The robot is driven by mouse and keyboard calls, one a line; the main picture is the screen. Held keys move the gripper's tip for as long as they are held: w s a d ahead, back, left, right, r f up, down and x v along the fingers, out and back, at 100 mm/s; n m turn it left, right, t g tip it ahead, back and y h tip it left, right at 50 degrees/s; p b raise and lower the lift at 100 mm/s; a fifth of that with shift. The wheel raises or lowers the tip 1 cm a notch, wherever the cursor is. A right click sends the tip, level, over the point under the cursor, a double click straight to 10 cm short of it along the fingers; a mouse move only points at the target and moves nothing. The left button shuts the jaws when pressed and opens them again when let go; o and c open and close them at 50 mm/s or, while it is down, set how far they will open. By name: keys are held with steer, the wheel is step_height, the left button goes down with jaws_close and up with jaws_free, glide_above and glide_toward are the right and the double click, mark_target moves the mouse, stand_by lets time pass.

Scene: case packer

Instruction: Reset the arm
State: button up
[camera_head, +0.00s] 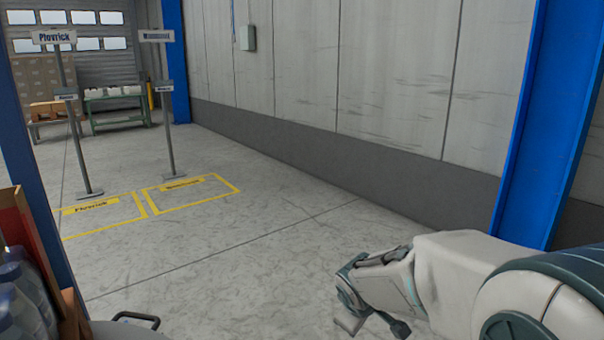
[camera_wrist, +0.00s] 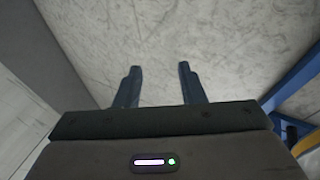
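My gripper (camera_wrist: 158,84) shows in the wrist view with its two fingers apart and nothing between them. It hangs over bare grey floor. In the head view, my arm reaches in from the lower right, bent, and my gripper (camera_head: 350,312) is at its end, low over the floor and away from any object. The finger gap is hard to make out in the head view.
A blue post (camera_head: 545,130) stands behind my arm at the right, by the wall (camera_head: 340,70). A crate (camera_head: 20,235) with bottles is at the lower left edge. Signposts (camera_head: 82,150) stand by yellow floor markings (camera_head: 190,192). The middle floor is clear.

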steer(key=s+d+m+g+y, duration=0.1)
steer(key=s+m+g, duration=0.3)
steer(key=s+m, duration=0.5)
steer(key=s+d, duration=0.1)
steer(key=s, duration=0.9)
steer(key=shift+d+r+g+y, duration=0.25)
steer(key=shift+d+g+y, duration=0.05)
